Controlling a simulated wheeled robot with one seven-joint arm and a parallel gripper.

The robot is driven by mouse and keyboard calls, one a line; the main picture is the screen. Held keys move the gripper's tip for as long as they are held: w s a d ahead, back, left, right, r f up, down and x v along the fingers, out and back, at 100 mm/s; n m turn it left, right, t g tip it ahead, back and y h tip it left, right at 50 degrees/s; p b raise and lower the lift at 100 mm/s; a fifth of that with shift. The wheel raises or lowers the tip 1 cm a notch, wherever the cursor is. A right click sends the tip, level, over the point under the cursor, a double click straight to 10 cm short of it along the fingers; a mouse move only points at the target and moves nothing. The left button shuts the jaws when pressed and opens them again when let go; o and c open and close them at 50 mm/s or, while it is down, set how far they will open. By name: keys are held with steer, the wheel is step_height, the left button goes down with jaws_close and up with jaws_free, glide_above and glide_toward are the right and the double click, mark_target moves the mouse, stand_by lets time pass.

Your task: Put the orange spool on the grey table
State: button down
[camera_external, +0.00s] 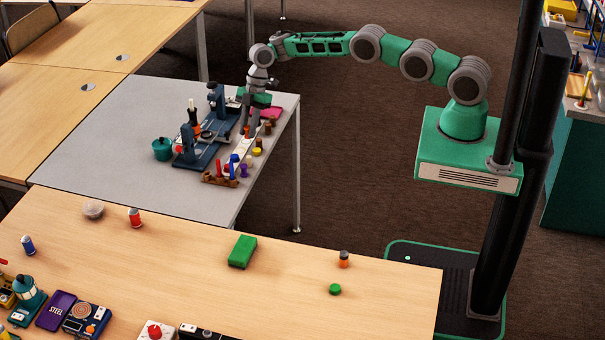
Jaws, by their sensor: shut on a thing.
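The grey table (90,150) stands at the left, beyond the wooden table. My gripper (250,131) reaches down over its right part, among small items. It is shut on a small orange thing (247,129), which looks like the orange spool. The fingers hide much of it, and I cannot tell whether it touches the table or what lies under it. A small orange cylinder with a grey-brown top (344,261) stands on the wooden table.
Close to my gripper are a blue fixture (190,158), a teal pot (162,149), a white strip (236,160), a brown rack (218,181) and a pink item (271,112). The grey table's left and front parts are clear. The wooden table (300,290) carries several items.

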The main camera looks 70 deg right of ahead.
steer(key=shift+s+d+f+n, duration=0.1)
steer(key=shift+s+f+n, duration=0.1)
steer(key=shift+f, duration=0.3)
steer(key=shift+s+f+n, duration=0.1)
steer(key=shift+f+n, duration=0.1)
steer(key=shift+f, duration=0.25)
steer(key=b, duration=0.5)
glide_above(253, 162)
step_height(253, 162, down, 4)
steer(key=shift+w+f, duration=0.15)
steer(key=shift+f, duration=0.05)
steer(key=shift+f+b, duration=0.4)
steer(key=shift+b, duration=0.35)
step_height(253, 162, down, 4)
steer(key=b, duration=0.4)
steer(key=shift+r, duration=0.5)
steer(key=shift+f, duration=0.15)
steer(key=c, duration=1.2)
jaws_free()
steer(key=shift+c, duration=0.2)
